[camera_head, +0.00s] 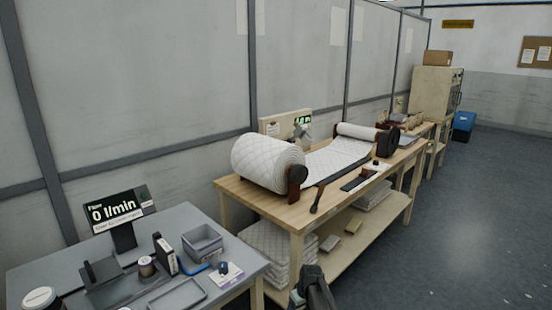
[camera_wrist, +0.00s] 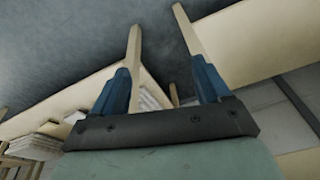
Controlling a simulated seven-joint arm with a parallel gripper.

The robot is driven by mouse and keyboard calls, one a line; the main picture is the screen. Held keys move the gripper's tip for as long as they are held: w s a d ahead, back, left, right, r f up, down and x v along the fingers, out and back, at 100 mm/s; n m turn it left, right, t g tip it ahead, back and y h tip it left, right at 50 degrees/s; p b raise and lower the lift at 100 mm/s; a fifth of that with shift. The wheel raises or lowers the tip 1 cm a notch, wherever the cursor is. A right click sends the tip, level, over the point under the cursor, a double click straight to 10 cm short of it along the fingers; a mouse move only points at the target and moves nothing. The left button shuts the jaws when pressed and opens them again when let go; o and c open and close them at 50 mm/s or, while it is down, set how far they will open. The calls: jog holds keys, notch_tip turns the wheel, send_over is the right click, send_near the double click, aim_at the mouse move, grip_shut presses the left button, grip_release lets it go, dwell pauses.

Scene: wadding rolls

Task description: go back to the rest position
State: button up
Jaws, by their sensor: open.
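My gripper (camera_wrist: 160,50) shows in the wrist view with its two blue-and-tan fingers spread apart. It is open, and nothing shows held between the fingers. In the head view, a dark shape at the bottom edge, in front of the wooden bench (camera_head: 299,221), looks like part of my arm; the fingers cannot be made out there. A large quilted white wadding roll (camera_head: 262,163) lies on the bench's near end, in dark holders. Its sheet (camera_head: 338,158) runs along the bench to a smaller roll (camera_head: 357,132) at the far end.
A grey table (camera_head: 60,262) at the lower left carries a flow display (camera_head: 117,210), a grey bin (camera_head: 202,242) and small items. Folded wadding (camera_head: 270,248) is stacked on the bench's lower shelf. A partition wall stands behind. The floor (camera_head: 450,225) at the right is clear.

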jog(key=s+d+f+m+g, duration=0.2)
jog(key=s+d+f, duration=0.1)
jog(key=s+f, duration=0.85)
jog(key=s+d+f+m+g, duration=0.1)
jog(key=s+f+g, duration=0.1)
jog(key=s, duration=1.1)
jog(key=s+d+f+m+g+h, duration=0.1)
jog(key=s+f, duration=0.3)
jog(key=s, duration=0.9)
jog(key=s+d+f+m+g, duration=0.2)
jog(key=s+d+g, duration=0.1)
jog(key=s, duration=1)
jog(key=shift+s+f+g+h, duration=0.3)
jog(key=shift+f, duration=0.1)
jog(key=shift+c, duration=0.3)
